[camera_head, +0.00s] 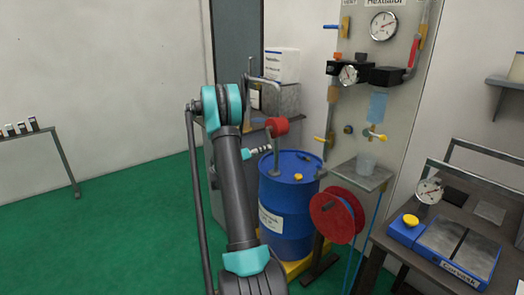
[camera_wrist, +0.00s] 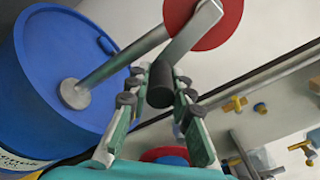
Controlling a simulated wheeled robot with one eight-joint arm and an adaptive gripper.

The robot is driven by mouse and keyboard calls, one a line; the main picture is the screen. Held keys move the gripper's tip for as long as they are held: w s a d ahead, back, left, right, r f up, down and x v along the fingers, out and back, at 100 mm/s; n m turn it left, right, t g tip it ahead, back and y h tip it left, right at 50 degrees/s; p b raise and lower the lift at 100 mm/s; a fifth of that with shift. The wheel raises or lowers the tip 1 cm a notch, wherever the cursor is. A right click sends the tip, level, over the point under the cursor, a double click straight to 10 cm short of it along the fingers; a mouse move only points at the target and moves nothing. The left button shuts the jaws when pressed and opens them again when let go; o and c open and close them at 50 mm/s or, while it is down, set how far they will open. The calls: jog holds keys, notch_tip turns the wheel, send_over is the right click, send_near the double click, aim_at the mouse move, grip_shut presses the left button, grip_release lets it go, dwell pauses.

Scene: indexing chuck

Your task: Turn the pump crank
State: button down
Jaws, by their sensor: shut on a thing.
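The pump on the blue drum (camera_head: 287,205) has a red round body (camera_head: 277,127) on a grey pipe (camera_head: 275,155). In the wrist view, the red body (camera_wrist: 205,18) is at the top, with a grey crank arm (camera_wrist: 192,38) reaching down to a dark cylindrical handle (camera_wrist: 160,84). My gripper (camera_wrist: 160,92) is shut on this handle, one finger on each side near the tips. In the head view, part of the gripper (camera_head: 258,150) shows left of the pump pipe; the crank handle cannot be made out there.
A red hose reel (camera_head: 336,216) stands right of the drum. A panel with gauges and valves (camera_head: 395,90) rises behind it. A workbench (camera_head: 455,225) with a yellow-knobbed blue device is at the right. Green floor (camera_head: 110,220) is open at the left.

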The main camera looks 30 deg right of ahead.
jog(key=shift+s+d+r+n, duration=0.1)
jog(key=shift+s+r+n, duration=0.45)
jog(key=shift+n, duration=0.5)
jog(key=shift+s+a+r+n, duration=0.1)
jog(key=shift+s+r+n, duration=0.2)
jog(key=shift+s+n, duration=0.6)
jog(key=shift+s+d+r+n, duration=0.1)
jog(key=shift+s+r+n, duration=0.4)
jog(key=shift+n, duration=0.65)
jog(key=c, duration=1.3)
grip_release()
jog(key=a, duration=0.8)
jog(key=s+a, duration=0.1)
jog(key=a, duration=0.3)
jog(key=shift+c, duration=0.7)
